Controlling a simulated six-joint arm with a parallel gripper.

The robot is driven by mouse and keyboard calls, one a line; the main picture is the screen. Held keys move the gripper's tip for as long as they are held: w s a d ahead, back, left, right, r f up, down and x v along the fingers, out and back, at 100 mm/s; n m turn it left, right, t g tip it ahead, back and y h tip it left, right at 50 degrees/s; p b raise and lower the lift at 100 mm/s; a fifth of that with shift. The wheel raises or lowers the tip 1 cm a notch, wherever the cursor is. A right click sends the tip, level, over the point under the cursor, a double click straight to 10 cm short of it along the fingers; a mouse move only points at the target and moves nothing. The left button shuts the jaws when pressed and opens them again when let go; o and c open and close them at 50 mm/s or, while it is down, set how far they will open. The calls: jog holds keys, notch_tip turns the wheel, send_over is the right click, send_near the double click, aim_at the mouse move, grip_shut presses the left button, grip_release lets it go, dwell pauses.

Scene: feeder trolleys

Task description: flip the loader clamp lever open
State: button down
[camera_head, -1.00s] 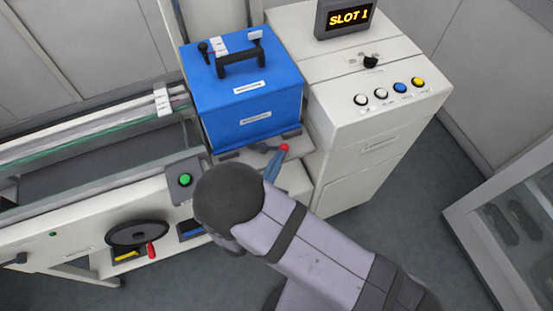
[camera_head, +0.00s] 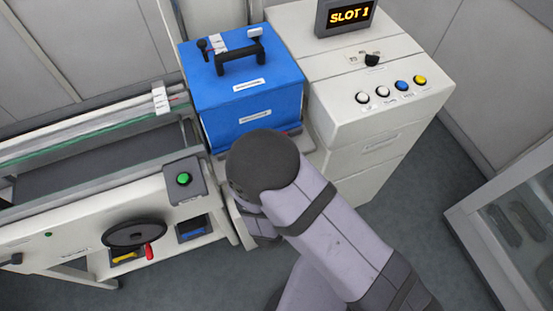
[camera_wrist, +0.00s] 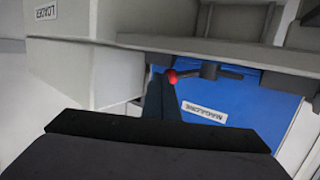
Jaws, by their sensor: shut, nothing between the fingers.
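The loader clamp lever shows in the wrist view as a dark bar (camera_wrist: 212,70) with a red ball knob (camera_wrist: 172,76) at its left end. It lies across the front of the blue magazine (camera_wrist: 235,105). My gripper (camera_wrist: 163,82) is shut and empty, its narrow fingers pointing at the knob. The fingertips are right beside the knob; I cannot tell whether they touch. In the head view my arm hides the lever and the gripper. The blue magazine (camera_head: 250,95) stands upright on the loader there, with a black handle on top.
A white cabinet (camera_head: 385,100) with several buttons and a SLOT 1 display (camera_head: 345,17) stands right of the magazine. A conveyor rail (camera_head: 80,125) runs left. A green button (camera_head: 183,180) and a black handwheel (camera_head: 135,235) sit on the front panel. A grey ledge (camera_wrist: 200,50) lies close to the fingers.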

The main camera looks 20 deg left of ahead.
jog(key=shift+w+r, duration=0.1)
dwell(0.4)
jog(key=b+v, duration=0.2)
jog(key=v, duration=0.5)
jog(key=shift+s, duration=0.25)
jog(key=shift+w, duration=0.1)
